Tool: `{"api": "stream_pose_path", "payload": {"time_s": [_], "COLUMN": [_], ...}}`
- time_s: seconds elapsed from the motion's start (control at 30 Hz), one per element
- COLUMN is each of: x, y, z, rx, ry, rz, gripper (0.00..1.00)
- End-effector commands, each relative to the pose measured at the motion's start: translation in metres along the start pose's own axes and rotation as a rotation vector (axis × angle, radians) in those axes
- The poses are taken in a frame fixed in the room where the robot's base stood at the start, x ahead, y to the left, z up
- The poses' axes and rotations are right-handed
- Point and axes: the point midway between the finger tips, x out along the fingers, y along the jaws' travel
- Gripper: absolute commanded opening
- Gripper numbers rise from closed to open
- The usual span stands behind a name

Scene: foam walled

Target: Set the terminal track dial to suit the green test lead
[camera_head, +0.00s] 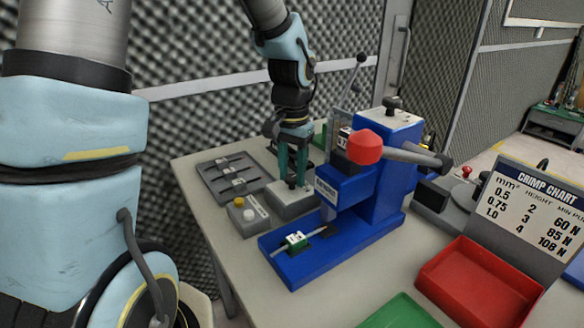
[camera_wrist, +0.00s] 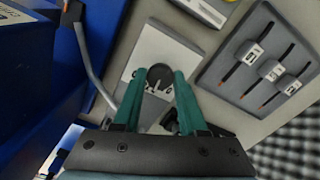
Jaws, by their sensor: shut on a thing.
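A dark round dial (camera_wrist: 160,76) sits on top of a light grey box (camera_head: 290,203), which stands on the bench left of the blue press. I take it for the terminal track dial. My gripper (camera_head: 292,182) points down over this box, and its teal fingertips are shut on the dial's sides in the wrist view (camera_wrist: 158,80). A pale mark shows on the dial; its setting is too small to read. The green test lead (camera_head: 296,240), with a white label, lies on the press's blue base. The label's text is not legible.
The blue press (camera_head: 382,190) with a red-knobbed lever (camera_head: 366,147) stands close right of my gripper. A grey tray (camera_head: 212,192) of leads is left. A button box (camera_head: 248,215), red tray (camera_head: 468,284), green tray (camera_head: 400,315) and crimp chart (camera_head: 532,212) are nearby.

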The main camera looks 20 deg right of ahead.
Motion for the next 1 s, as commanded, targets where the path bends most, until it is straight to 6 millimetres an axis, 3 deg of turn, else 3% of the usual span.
{"api": "stream_pose_path", "payload": {"time_s": [0.7,0.73,1.0], "x": [-0.0009,-0.0009,-0.0004], "y": [-0.0002,-0.0002,0.0000], "z": [-0.0017,-0.0017,-0.0008], "rx": [0.079,0.078,0.078], "ry": [0.005,0.005,0.003], "rz": [-0.001,-0.001,0.000], "gripper": [0.00,0.45,0.71]}}
